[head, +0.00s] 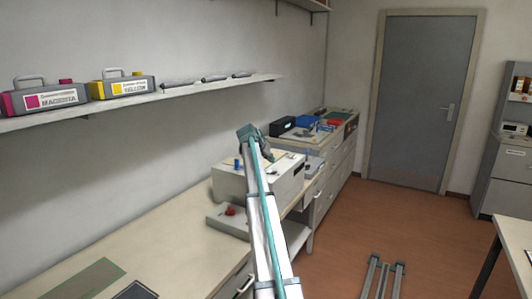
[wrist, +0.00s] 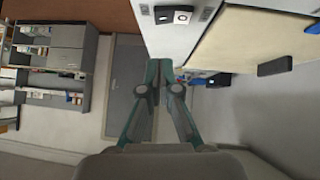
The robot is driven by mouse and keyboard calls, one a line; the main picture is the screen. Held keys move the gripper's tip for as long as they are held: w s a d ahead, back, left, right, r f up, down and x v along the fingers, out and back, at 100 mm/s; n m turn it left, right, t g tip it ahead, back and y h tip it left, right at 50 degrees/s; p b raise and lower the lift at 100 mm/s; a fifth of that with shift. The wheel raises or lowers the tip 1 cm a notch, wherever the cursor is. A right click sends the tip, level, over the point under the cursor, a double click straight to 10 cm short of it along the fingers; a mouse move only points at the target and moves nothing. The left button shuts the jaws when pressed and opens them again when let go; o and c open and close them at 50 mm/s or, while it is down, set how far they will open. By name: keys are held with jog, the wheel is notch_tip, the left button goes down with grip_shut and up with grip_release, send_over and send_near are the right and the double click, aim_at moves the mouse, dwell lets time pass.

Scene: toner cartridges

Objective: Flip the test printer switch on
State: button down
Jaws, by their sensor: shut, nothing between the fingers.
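The test printer appears to be the cream box (head: 287,184) on the counter in the head view, partly hidden behind my arm. In the wrist view, which looks upside down, a pale front panel (wrist: 180,45) carries a small black switch-like part (wrist: 163,15) and a white square with a dark ring (wrist: 183,17). I cannot tell the switch's position. My gripper (head: 247,133) is raised over the box in the head view. In the wrist view my gripper (wrist: 153,66) has its teal fingertips together and empty, in line with the panel's edge, apart from the switch.
Magenta (head: 45,98) and yellow (head: 123,86) cartridges stand on the wall shelf (head: 150,99). A pale tray (head: 226,222) with a red part lies before the box. Blue and red items (head: 332,122) sit farther along the counter. The floor (head: 400,230) to the right is mostly clear.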

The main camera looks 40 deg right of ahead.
aim_at(273, 175)
jog(key=shift+s+d+f+p, duration=0.1)
jog(key=shift+d+f+p, duration=0.15)
jog(key=shift+f, duration=0.6)
jog(key=shift+w+d+f+p, duration=0.1)
jog(key=shift+d+f+p, duration=0.15)
jog(key=shift+f, duration=0.55)
jog(key=shift+s+d+f+p, duration=0.15)
jog(key=shift+f+p, duration=0.15)
jog(key=shift+f, duration=0.55)
